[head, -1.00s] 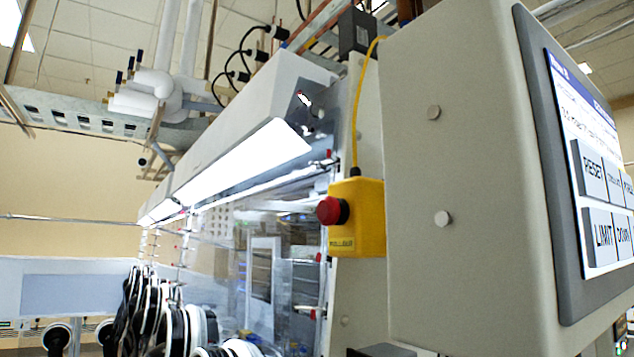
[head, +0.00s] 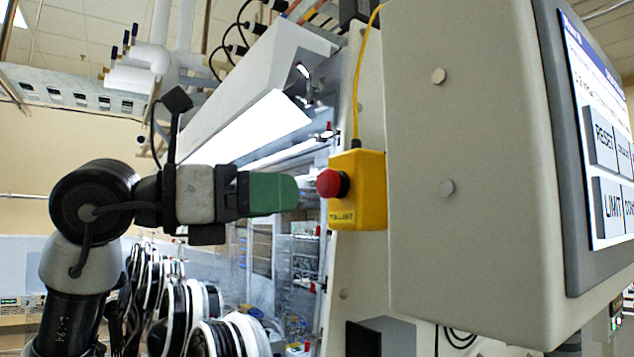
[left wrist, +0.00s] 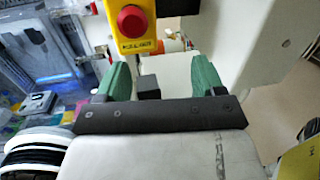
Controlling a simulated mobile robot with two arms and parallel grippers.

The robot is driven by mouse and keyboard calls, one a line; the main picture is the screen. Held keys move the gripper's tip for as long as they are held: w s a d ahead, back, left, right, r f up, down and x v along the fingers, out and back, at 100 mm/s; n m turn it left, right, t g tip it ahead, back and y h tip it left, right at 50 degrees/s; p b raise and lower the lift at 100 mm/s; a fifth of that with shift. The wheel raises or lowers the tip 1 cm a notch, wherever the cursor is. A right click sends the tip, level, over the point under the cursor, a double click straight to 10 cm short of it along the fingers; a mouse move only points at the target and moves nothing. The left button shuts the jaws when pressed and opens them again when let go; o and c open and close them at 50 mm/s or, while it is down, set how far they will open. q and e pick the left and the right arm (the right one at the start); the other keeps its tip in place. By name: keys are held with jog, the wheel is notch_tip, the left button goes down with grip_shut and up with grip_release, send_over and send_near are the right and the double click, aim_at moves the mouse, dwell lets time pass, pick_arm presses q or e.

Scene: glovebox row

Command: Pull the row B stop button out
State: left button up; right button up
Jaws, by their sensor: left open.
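The stop button is a red mushroom knob (head: 332,182) on a yellow box (head: 358,205) fixed at the side of the grey cabinet, with a yellow cable from its top. A label on the box seems to read "pull out". My left gripper (head: 296,194) comes in from the left, its green fingers pointing at the knob, a short gap away. In the left wrist view, the two green fingers (left wrist: 160,78) stand apart with nothing between them, and the red knob (left wrist: 132,19) is beyond them, towards the upper left. My right gripper is not in view.
A large grey cabinet (head: 470,130) with a touch panel (head: 600,140) stands right of the box. The clear glovebox front (head: 262,270) and several black-and-white glove ports (head: 200,315) lie below and left. A bright lamp (head: 255,125) hangs above my gripper.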

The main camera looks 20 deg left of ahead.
aim_at(322, 183)
pick_arm(q)
jog(key=s+a+r+n+t+y, duration=0.1)
jog(key=a+r+n+t+y, duration=0.1)
jog(key=a+r+y, duration=0.1)
jog(key=p+x, duration=0.5)
jog(key=x, duration=0.4)
jog(key=shift+w+d+f, duration=0.1)
jog(key=shift+w+d, duration=0.15)
jog(key=shift+d, duration=0.05)
jog(key=shift+w+d+f, duration=0.15)
jog(key=shift+w+d, duration=0.1)
jog(key=shift+w, duration=0.15)
